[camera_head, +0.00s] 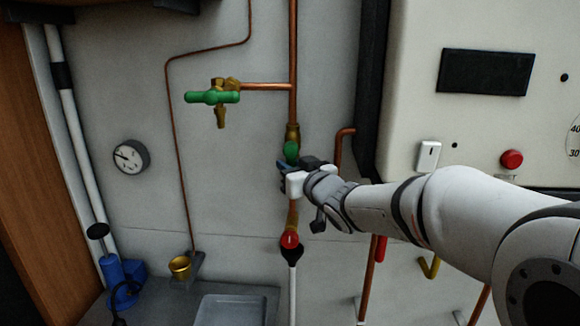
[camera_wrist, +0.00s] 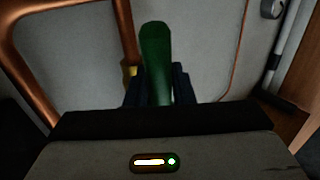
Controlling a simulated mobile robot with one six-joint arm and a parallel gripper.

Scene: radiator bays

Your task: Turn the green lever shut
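The green lever (camera_head: 292,152) is on the vertical copper pipe at the middle of the head view, just below a brass fitting. In the wrist view the green lever (camera_wrist: 156,60) stands upright between the two dark fingers of my gripper (camera_wrist: 159,88). The fingers sit close against both sides of it, with no clear gap visible. In the head view my gripper (camera_head: 284,169) is at the lever and hides its lower part. The lever's pivot is hidden.
A second green handle (camera_head: 212,97) sits on a brass tap to the upper left. A red knob (camera_head: 290,239) is lower on the same pipe. A gauge (camera_head: 131,157) is on the wall at left. A white cabinet (camera_head: 480,120) with a red button (camera_head: 511,159) stands at right.

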